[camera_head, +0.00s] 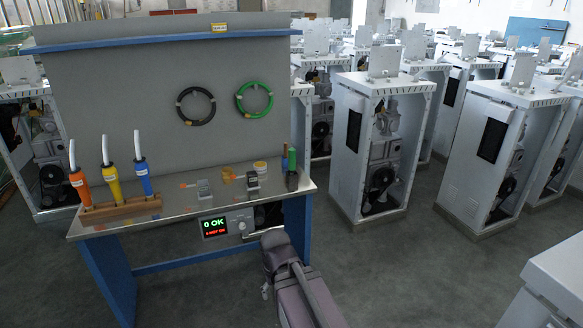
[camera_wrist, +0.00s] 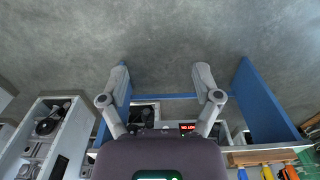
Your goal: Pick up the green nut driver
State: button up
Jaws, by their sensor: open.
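A green upright tool (camera_head: 291,160), which looks like the green nut driver, stands near the right end of the workbench (camera_head: 180,212). It is small in the head view, and I cannot make it out in the wrist view. My gripper (camera_wrist: 161,78) is open and empty in the wrist view, its two fingers wide apart over bare floor and the bench's blue legs.
A wooden rack (camera_head: 120,209) holds orange (camera_head: 80,187), yellow (camera_head: 111,183) and blue (camera_head: 143,179) drivers at the bench's left. Small parts lie mid-bench. A display box (camera_head: 214,228) hangs under the front edge. Black (camera_head: 196,106) and green (camera_head: 254,98) coils hang on the back panel. White cabinets (camera_head: 377,150) stand right.

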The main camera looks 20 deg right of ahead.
aim_at(292, 152)
jog(key=z, duration=0.2)
jog(key=i, duration=1.5)
jog(key=z, duration=0.4)
